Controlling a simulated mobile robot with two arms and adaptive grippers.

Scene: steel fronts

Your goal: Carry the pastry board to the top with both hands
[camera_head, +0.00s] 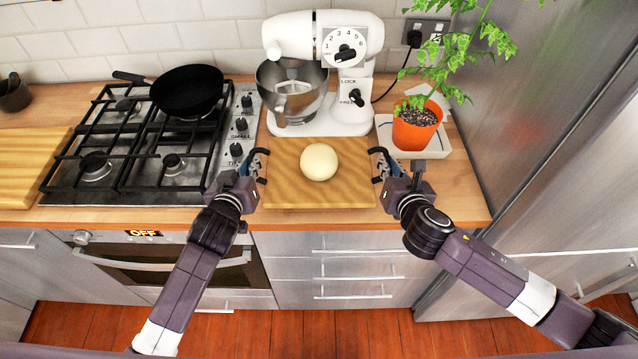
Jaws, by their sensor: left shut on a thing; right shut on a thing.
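The pastry board (340,193) is a light wooden rectangle with a pale round ball of dough (320,162) on it. It is at the wooden worktop, in front of the white stand mixer; I cannot tell whether it rests on the worktop or is just above it. My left gripper (261,165) is shut on the board's left edge. My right gripper (376,165) is shut on its right edge. The fingertips are partly hidden by the gripper bodies. The board looks level.
A gas hob (135,150) with a black pan (187,91) is on the left. The stand mixer (352,100) stands behind the board. A potted plant (416,135) on a white tray (440,150) is at the right, beside a tall steel front (530,110). Drawers (340,270) are below.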

